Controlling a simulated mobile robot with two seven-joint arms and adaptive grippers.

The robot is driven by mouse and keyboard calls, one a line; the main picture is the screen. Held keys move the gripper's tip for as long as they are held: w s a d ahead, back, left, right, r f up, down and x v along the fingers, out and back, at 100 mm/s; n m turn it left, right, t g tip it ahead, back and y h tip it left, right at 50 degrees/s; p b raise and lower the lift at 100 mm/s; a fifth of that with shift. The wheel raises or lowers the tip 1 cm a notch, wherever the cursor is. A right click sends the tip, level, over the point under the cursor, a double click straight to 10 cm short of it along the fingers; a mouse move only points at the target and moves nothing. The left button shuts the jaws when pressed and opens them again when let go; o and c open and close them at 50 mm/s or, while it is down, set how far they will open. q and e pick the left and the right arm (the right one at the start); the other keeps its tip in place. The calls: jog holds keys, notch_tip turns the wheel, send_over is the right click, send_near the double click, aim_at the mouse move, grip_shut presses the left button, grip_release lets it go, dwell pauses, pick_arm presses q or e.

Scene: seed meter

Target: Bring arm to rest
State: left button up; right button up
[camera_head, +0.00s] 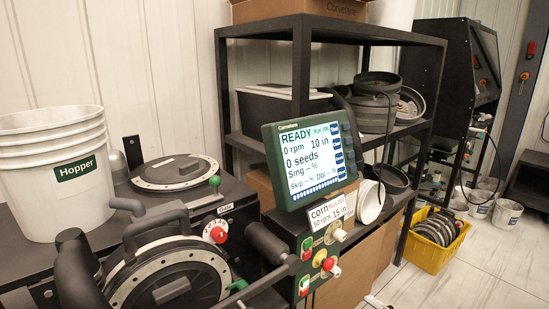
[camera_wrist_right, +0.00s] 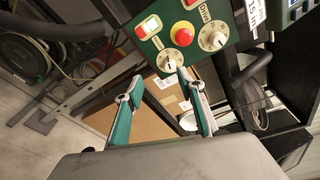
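My right gripper (camera_wrist_right: 161,77) shows in the right wrist view with its two teal fingers spread apart and nothing between them. Its fingertips point toward the green control panel (camera_wrist_right: 205,28), just below a white dial (camera_wrist_right: 170,61) in the picture; I cannot tell the exact gap. The same panel (camera_head: 318,262) is in the head view, under a green-framed screen (camera_head: 310,152) that reads READY, 0 rpm and 0 seeds. I cannot make out either gripper in the head view. My left gripper does not show.
A white Hopper bucket (camera_head: 55,190) and round seed meter housings (camera_head: 175,172) stand on the bench at left. A black shelf (camera_head: 330,30) with bins is behind the screen. A yellow crate (camera_head: 430,257) is on the floor at right. Cardboard boxes (camera_wrist_right: 160,110) lie behind my right fingers.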

jog(key=s+f+n+g+h, duration=0.2)
jog(key=s+f+n+h, duration=0.1)
jog(key=s+f+n, duration=0.6)
jog(key=s+a+f+n+g+h, duration=0.1)
jog(key=s+f+n+h, duration=0.2)
jog(key=s+f+n, duration=0.6)
notch_tip(320, 180, down, 6)
jog(key=shift+s+a+r+n+g+h, duration=0.1)
jog(key=shift+s+a+n+g+h, duration=0.25)
jog(key=shift+n, duration=0.65)
